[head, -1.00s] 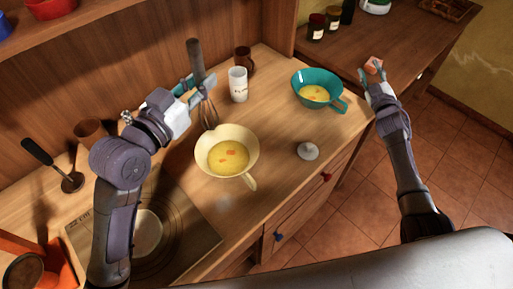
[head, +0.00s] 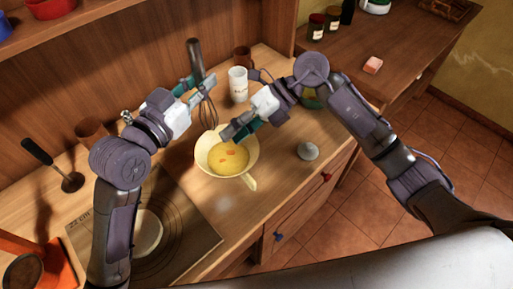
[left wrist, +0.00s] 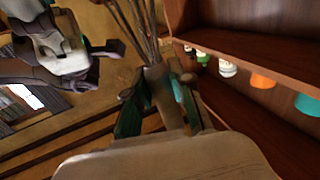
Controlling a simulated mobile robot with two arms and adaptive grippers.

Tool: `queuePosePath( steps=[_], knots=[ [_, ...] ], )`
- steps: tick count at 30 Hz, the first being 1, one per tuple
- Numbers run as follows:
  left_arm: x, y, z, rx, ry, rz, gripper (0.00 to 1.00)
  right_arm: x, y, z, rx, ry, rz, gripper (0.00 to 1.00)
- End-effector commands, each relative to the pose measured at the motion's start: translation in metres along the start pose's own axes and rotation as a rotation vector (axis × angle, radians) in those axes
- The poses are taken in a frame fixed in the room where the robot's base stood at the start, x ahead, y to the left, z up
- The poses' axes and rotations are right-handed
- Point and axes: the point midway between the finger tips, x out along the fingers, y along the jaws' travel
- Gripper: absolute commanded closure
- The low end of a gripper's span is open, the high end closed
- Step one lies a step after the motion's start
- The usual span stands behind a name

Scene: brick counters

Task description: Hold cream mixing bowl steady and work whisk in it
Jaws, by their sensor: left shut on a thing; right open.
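The cream mixing bowl (head: 247,166) stands on the wooden counter with yellow liquid and orange bits in it; its handle points down-right. My left gripper (head: 193,82) is shut on the whisk (head: 207,112), holding it upright by its dark handle. The wires hang by the bowl's far left rim; whether they are above or behind it I cannot tell. In the left wrist view the whisk (left wrist: 140,28) stands between the fingers of my left gripper (left wrist: 155,98). My right gripper (head: 238,130) is open over the bowl's far right side; contact with the rim is unclear.
A white cup (head: 237,84) and a brown mug (head: 243,58) stand behind. A pinkish block (head: 373,65) lies on the right counter.

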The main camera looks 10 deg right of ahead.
Motion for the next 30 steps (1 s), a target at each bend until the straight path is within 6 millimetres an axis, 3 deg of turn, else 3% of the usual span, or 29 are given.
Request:
queuePosePath(
  steps=[3, 10, 17, 30],
  knots=[
    [0.0, 0.0, 0.0, 0.0, 0.001, 0.0, 1.0, 0.008, -0.015, -0.032, -0.047, 0.18, -0.321, 0.58],
    [0.0, 0.0, 0.0, 0.0, 0.001, 0.0, 1.0, -0.003, -0.036, -0.047, -0.002, 0.245, -0.666, 0.58],
    [0.0, 0.0, 0.0, 0.0, 0.001, 0.0, 1.0, 0.009, -0.05, -0.053, 0.009, 0.25, -0.707, 0.58],
    [0.0, 0.0, 0.0, 0.0, 0.001, 0.0, 1.0, 0.068, -0.1, -0.071, 0.008, 0.25, -0.703, 0.58]
  ],
)
